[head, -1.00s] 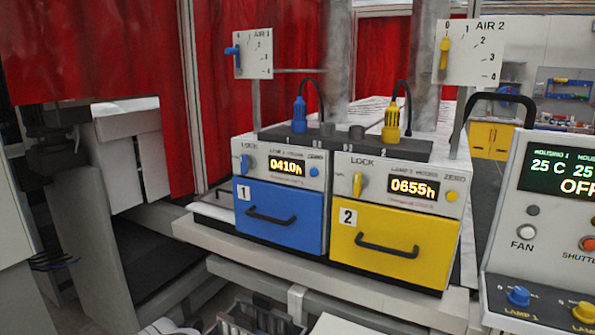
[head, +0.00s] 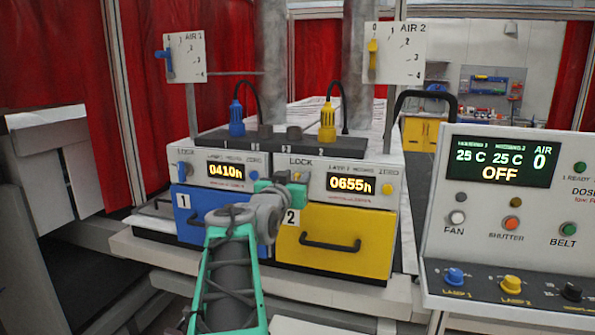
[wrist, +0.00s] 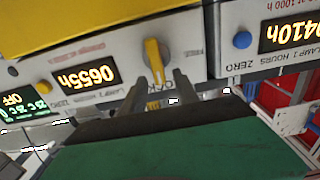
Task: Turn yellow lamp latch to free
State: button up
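The yellow lamp latch (wrist: 154,60) is on the white front panel (wrist: 205,30) of the unit with the yellow drawer (head: 330,238). In the wrist view, which is upside down, the latch stands roughly upright with its tip towards the partly hidden LOCK label. A faint label, perhaps FREE, is to its right. My gripper (wrist: 160,79) is open, its dark fingers on either side of the latch's tip. I cannot tell whether either finger touches it. In the head view my gripper (head: 296,184) is in front of the panel and hides the latch.
The blue latch (head: 184,171) and blue drawer (head: 200,211) are to the left. A yellow button (head: 388,189) is right of the 0655h display (head: 351,183). A control console (head: 500,230) stands at the right. The yellow drawer's black handle (head: 330,242) projects below.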

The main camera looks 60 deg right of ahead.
jog(key=shift+w+d, duration=0.15)
jog(key=shift+d, duration=0.85)
jog(key=shift+a, duration=0.1)
jog(key=shift+c, duration=0.2)
grip_shut()
jog(key=shift+f, duration=0.15)
